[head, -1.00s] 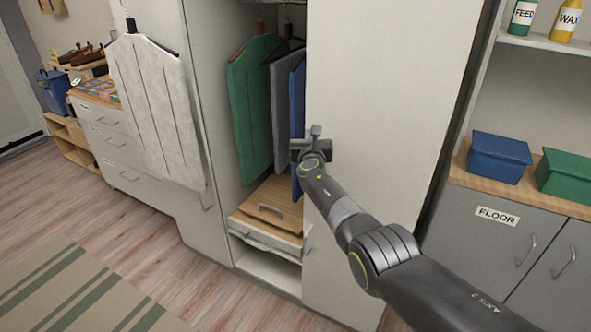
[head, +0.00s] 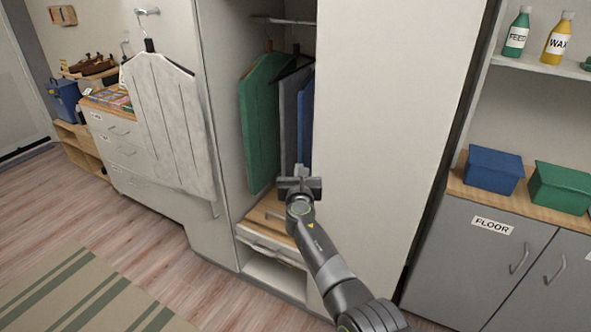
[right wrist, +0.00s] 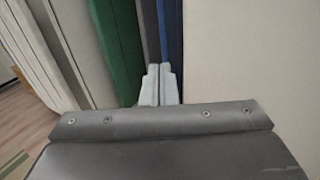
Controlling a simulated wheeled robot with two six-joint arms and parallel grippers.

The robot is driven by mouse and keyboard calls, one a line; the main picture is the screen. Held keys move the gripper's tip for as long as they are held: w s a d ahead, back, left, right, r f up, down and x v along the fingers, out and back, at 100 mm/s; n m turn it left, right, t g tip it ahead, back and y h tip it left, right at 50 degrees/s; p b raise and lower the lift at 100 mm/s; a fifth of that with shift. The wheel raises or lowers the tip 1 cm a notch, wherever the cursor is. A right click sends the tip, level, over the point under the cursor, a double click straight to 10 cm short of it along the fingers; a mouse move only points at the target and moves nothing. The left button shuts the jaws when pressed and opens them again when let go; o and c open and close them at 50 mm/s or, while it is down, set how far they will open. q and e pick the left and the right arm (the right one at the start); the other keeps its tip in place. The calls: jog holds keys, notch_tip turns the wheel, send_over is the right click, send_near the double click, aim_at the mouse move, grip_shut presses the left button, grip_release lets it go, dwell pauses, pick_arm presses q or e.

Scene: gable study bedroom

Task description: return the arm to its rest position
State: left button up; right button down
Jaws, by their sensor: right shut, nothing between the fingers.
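My right arm (head: 328,262) comes in from the bottom right of the head view. Its gripper (head: 299,180) is in front of the wardrobe opening, beside the edge of the pale door panel. In the right wrist view the two fingers (right wrist: 160,84) are together with nothing between them. Behind them hang a green garment (right wrist: 117,45), a grey one and a blue one (right wrist: 171,35). My left gripper is not in view.
A white garment (head: 172,125) hangs outside at left. A grey cabinet (head: 475,262) with blue and green boxes stands right. Floor at left is clear.

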jog(key=s+d+f+m+g, duration=0.3)
jog(key=s+d+f+m, duration=0.35)
jog(key=f, duration=0.65)
jog(key=s+d+f+m+g, duration=0.35)
jog(key=s+f, duration=0.65)
jog(key=f, duration=0.4)
jog(key=s+d+f+m+g, duration=0.3)
jog(key=s+d+f+m, duration=0.4)
jog(key=f, duration=0.6)
jog(key=s+d+f+m+g, duration=0.2)
jog(key=s+f+m, duration=0.3)
jog(key=s, duration=1.1)
jog(key=s+d+f+m+g, duration=0.3)
jog(key=s+f+m, duration=0.3)
jog(key=s, duration=1)
jog(key=s+d+f+m+g, duration=0.2)
jog(key=s+d+f+m, duration=0.3)
jog(key=s, duration=1.1)
jog(key=m, duration=0.3)
jog(key=shift+f, duration=0.4)
